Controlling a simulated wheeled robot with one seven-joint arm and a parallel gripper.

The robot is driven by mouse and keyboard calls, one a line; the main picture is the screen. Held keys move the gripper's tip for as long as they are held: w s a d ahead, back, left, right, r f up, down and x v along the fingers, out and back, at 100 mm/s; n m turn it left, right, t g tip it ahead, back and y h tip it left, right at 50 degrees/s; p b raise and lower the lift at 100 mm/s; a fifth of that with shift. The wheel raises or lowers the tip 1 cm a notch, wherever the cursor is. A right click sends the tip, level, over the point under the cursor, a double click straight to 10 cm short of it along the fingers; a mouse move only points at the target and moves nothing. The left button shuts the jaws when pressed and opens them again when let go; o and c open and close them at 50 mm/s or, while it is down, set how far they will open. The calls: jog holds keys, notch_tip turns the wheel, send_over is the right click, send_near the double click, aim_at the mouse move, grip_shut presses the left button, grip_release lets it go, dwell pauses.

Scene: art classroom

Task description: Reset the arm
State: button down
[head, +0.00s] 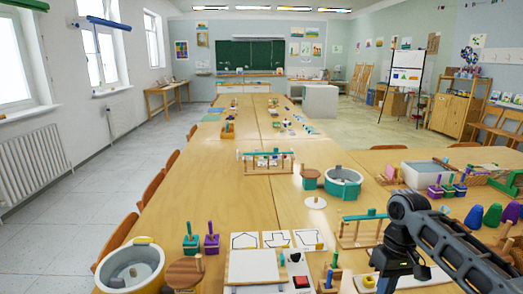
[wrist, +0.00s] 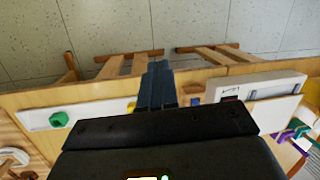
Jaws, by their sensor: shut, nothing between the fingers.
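My arm (head: 425,235) reaches in from the right edge of the head view, over the right front of the long wooden table (head: 170,213). Its end bends down there, and the fingertips are hard to make out in that view. In the wrist view my gripper (wrist: 157,80) points away with its two dark fingers together and nothing between them. Below it in the wrist view are the table edge and wooden chairs (wrist: 215,57) on a tiled floor.
Purple and blue cones (head: 474,217) stand at right. A white strip with a green knob (wrist: 59,119) lies left in the wrist view.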

jog(key=s+a+f+t+y, duration=0.1)
jog(key=a+f, duration=0.2)
jog(key=a, duration=0.4)
jog(key=s+a+f+t+y, duration=0.1)
jog(key=a+f, duration=0.2)
jog(key=a, duration=0.4)
jog(key=s+a+f+m+t+y, duration=0.25)
jog(key=s+a+t, duration=0.45)
jog(key=s+a, duration=0.75)
jog(key=s+d+r+m+t+h, duration=0.1)
jog(key=s+d+r+t+h, duration=0.2)
jog(key=s, duration=0.6)
jog(key=s+d+r+m+t+h, duration=0.1)
jog(key=s+d+m+t, duration=0.1)
jog(key=s+d, duration=0.5)
jog(key=s+d+r+n+t+h, duration=0.1)
jog(key=s+d+r+n, duration=0.1)
jog(key=s+d+r, duration=0.2)
jog(key=s+d+r+n+t+h, duration=0.1)
jog(key=s+d+r, duration=0.4)
jog(key=s+r, duration=0.5)
jog(key=shift+d+r+n+t, duration=0.2)
jog(key=shift+r+n+t, duration=0.2)
jog(key=shift+r, duration=0.4)
